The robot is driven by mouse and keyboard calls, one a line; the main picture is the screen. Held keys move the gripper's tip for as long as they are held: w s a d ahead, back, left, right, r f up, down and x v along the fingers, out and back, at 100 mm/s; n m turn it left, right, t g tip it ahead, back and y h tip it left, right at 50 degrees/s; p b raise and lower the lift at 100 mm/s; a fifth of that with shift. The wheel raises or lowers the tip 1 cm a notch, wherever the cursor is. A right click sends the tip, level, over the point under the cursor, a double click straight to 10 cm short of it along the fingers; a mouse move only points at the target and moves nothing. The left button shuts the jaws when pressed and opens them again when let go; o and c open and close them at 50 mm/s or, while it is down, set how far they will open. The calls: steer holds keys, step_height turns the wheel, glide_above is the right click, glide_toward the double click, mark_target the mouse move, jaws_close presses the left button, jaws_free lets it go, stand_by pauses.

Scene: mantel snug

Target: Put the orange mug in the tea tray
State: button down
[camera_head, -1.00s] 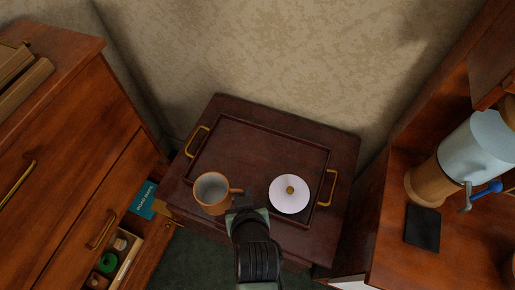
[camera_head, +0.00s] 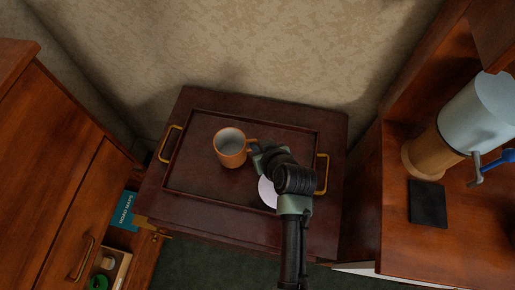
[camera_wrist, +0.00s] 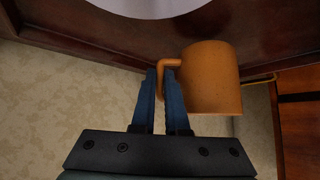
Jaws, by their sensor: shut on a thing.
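The orange mug (camera_head: 229,150) is upright over the left-middle part of the dark wooden tea tray (camera_head: 190,172), which has brass handles and lies on a small dark table. My gripper (camera_head: 257,153) is to the right of the mug, shut on its handle. In the wrist view the fingers (camera_wrist: 161,75) close around the handle, with the mug body (camera_wrist: 211,78) to their right. I cannot tell whether the mug's base touches the tray floor.
A white round lid-like thing (camera_head: 266,192) lies on the tray's right part, partly hidden by my arm. A wooden cabinet with an open drawer (camera_head: 112,265) stands left. On the right are a desk with a large cylinder (camera_head: 470,120) and a black pad (camera_head: 428,204).

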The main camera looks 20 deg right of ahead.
steer(key=shift+w+f, duration=0.1)
steer(key=shift+f, duration=1.05)
steer(key=shift+f, duration=0.1)
steer(key=c, duration=0.9)
jaws_free()
steer(key=shift+r, duration=0.2)
steer(key=v, duration=1.2)
steer(key=shift+f+p, duration=0.1)
steer(key=shift+p, duration=0.3)
